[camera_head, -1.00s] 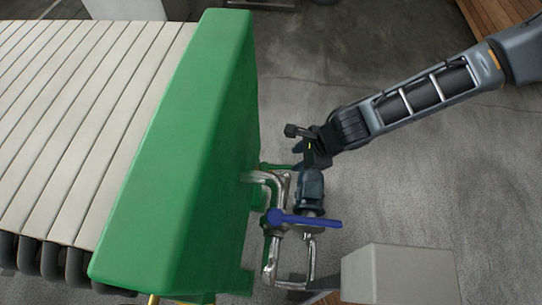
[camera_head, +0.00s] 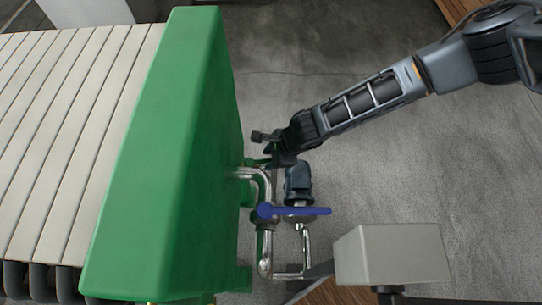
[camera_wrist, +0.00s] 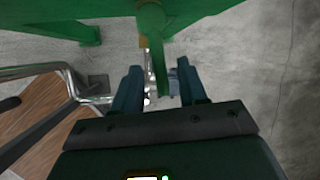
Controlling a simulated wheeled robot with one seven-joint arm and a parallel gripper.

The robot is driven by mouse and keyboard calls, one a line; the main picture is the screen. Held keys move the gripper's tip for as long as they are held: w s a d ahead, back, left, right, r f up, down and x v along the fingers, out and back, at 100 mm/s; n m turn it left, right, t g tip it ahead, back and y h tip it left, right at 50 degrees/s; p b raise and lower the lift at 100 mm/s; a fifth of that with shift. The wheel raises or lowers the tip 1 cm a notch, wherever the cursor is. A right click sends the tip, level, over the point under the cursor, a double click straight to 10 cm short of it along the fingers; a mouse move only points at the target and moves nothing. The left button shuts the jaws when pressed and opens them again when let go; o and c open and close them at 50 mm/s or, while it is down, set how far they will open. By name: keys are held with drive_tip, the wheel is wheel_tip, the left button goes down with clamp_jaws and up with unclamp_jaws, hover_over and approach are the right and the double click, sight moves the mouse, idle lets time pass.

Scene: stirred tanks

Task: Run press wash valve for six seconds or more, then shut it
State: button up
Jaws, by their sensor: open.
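My gripper (camera_head: 270,150) is beside the right side of the green press end frame (camera_head: 165,160), above the pipework. In the wrist view its two fingers (camera_wrist: 160,92) are apart. A green lever-like bar (camera_wrist: 158,78) with a brass-coloured part (camera_wrist: 143,55) shows in the gap between them, and no grip on it shows. In the head view a small green piece (camera_head: 252,163) shows just below the gripper, partly hidden. A blue lever (camera_head: 305,211) lies crosswise on the pipes (camera_head: 265,248), below the gripper in the picture. I cannot tell which is the press wash valve.
A dark blue motor-like body (camera_head: 298,183) stands close to the gripper and the blue lever. A grey box (camera_head: 392,255) is at the lower right. Pale press plates (camera_head: 70,130) fill the left. The concrete floor (camera_head: 400,165) on the right is clear.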

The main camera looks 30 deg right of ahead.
clamp_jaws()
idle(0.4)
